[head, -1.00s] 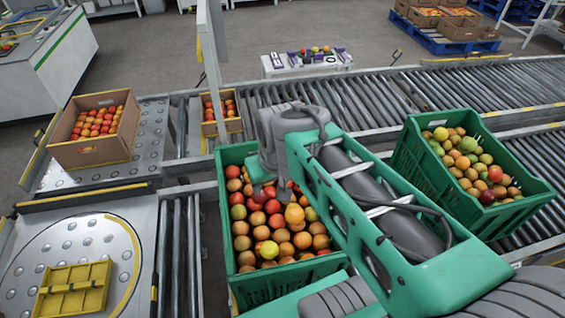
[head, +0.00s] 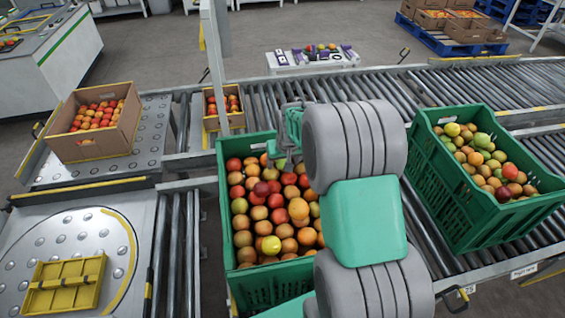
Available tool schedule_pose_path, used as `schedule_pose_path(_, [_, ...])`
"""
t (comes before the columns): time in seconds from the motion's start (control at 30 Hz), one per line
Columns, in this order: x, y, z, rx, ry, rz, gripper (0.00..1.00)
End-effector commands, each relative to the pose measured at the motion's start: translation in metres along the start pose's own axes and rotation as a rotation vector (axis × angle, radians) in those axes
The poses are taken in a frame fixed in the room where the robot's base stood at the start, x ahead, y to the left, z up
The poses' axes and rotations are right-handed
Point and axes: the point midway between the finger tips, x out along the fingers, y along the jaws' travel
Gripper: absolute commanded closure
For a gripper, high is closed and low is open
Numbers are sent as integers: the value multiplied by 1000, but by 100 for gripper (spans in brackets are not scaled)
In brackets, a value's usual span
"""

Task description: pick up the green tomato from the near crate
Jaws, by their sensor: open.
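The near green crate (head: 228,245) stands in the middle, filled with red, orange and a few greenish tomatoes. A green-tinged tomato (head: 239,206) lies near its left wall, and a yellow-green tomato (head: 271,245) lies nearer the front. I cannot tell which of them is the green tomato. My gripper (head: 284,158) is at the crate's far side, over the back rim area, and partly hidden by my own arm. It is open, and I see no tomato held in it. My arm hides the crate's right part.
A second green crate (head: 432,195) of mixed tomatoes stands on the rollers to the right. A cardboard box (head: 92,146) of tomatoes is at left, a smaller box (head: 212,123) behind the near crate. A yellow tray (head: 65,285) lies front left. A pole rises behind the crate.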

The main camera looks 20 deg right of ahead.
Motion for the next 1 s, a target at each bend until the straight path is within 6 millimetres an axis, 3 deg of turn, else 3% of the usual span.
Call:
schedule_pose_path(0.1, [0,0,0,0,0,0,29])
schedule_pose_path(0.63, [-1,0,0,0,0,0,73])
schedule_pose_path(1.0, [-7,0,-3,-1,1,0,74])
